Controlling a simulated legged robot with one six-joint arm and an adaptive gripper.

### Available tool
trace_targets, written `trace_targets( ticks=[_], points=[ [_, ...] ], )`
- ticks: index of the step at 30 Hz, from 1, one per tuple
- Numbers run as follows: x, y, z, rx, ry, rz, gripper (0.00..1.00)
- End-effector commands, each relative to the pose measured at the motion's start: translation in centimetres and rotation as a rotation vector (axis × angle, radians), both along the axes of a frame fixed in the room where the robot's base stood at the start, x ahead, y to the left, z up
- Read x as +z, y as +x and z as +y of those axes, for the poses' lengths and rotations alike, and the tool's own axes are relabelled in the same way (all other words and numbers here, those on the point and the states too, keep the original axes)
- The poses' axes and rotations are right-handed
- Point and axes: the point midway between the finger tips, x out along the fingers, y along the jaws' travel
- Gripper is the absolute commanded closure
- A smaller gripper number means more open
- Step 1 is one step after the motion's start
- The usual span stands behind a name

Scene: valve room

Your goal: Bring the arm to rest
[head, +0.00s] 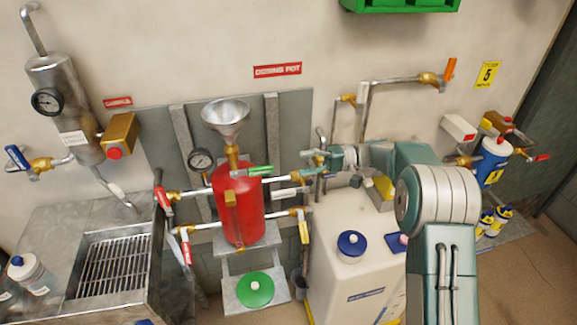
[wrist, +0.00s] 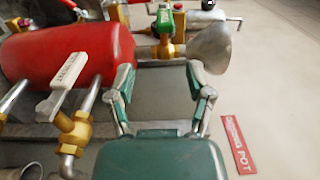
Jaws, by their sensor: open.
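My gripper (head: 312,161) is to the right of the red dosing pot in the head view, with the arm reaching back from it over the white tank. In the wrist view its two fingers (wrist: 160,76) are spread apart with nothing between them. The red dosing pot (head: 238,207) lies beyond the fingers, and also shows in the wrist view (wrist: 70,52). Its funnel (head: 226,116) is on top, and a green-handled valve (head: 258,171) sits beside the neck. I cannot tell the exact gap between my fingers and the pot's fittings.
A white tank (head: 337,262) with a blue cap stands below my arm. Pipes with an orange-handled valve (head: 449,69) run on the wall above. Red-handled (head: 163,199) and white-handled valves flank the pot. A metal sink (head: 110,268) is at left. Bottles stand at right.

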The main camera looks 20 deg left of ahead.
Motion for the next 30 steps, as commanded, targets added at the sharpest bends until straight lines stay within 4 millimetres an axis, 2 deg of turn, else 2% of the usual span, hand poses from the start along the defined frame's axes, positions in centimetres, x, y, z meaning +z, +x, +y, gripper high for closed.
trace_targets(
  ticks=[3, 15, 18, 23, 30],
  points=[
    [0.0, 0.3, -0.5, 0.001, 0.000, 0.000, 0.33],
    [0.0, 0.3, -0.4, 0.001, -0.001, 0.000, 0.33],
    [0.6, 0.0, -0.7, -0.004, -0.024, -0.008, 0.33],
    [3.0, -1.7, -2.2, -0.027, -0.161, -0.046, 0.33],
    [6.0, -5.6, -5.7, -0.097, -0.425, -0.125, 0.33]
  ],
)
